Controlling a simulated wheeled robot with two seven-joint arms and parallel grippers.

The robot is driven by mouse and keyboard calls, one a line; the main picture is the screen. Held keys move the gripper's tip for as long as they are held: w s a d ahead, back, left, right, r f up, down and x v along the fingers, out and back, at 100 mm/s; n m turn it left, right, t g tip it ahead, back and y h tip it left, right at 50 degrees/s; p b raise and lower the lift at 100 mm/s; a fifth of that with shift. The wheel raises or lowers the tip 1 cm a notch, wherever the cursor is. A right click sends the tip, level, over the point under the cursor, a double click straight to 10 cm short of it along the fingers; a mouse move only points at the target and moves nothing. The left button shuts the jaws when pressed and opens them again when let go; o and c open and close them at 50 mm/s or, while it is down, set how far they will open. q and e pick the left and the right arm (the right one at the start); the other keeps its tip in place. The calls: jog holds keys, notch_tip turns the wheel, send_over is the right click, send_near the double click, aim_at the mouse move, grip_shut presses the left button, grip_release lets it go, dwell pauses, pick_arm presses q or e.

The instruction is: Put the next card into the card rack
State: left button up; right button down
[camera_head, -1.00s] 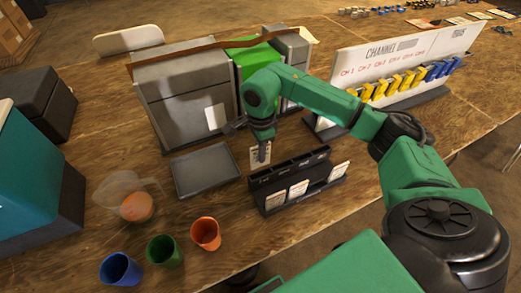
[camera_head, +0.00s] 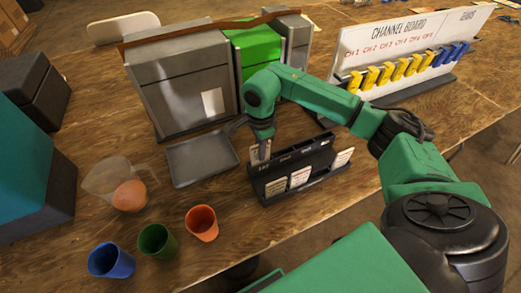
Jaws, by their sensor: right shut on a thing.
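The black card rack (camera_head: 312,158) stands on the wooden table, in front of my right arm. Several white cards (camera_head: 300,178) sit in its front, and one (camera_head: 343,157) is at its right end. My right gripper (camera_head: 262,150) is over the left end of the rack, pointing down. It is shut on a pale card (camera_head: 255,153) held upright at the rack's back left edge. I cannot tell whether the card's lower edge is inside a slot, as the rack hides it. My left gripper is not in view.
A grey tray (camera_head: 202,160) lies left of the rack. Blue (camera_head: 111,261), green (camera_head: 158,243) and orange (camera_head: 202,223) cups and a clear jug (camera_head: 112,178) stand at front left. The grey machine (camera_head: 185,85) and channel board (camera_head: 400,50) stand behind.

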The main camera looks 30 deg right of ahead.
jog(key=c, duration=0.9)
grip_release()
notch_tip(320, 180, up, 15)
jog(key=shift+f+b, duration=0.15)
jog(key=shift+b, duration=0.3)
jog(key=shift+f, duration=0.1)
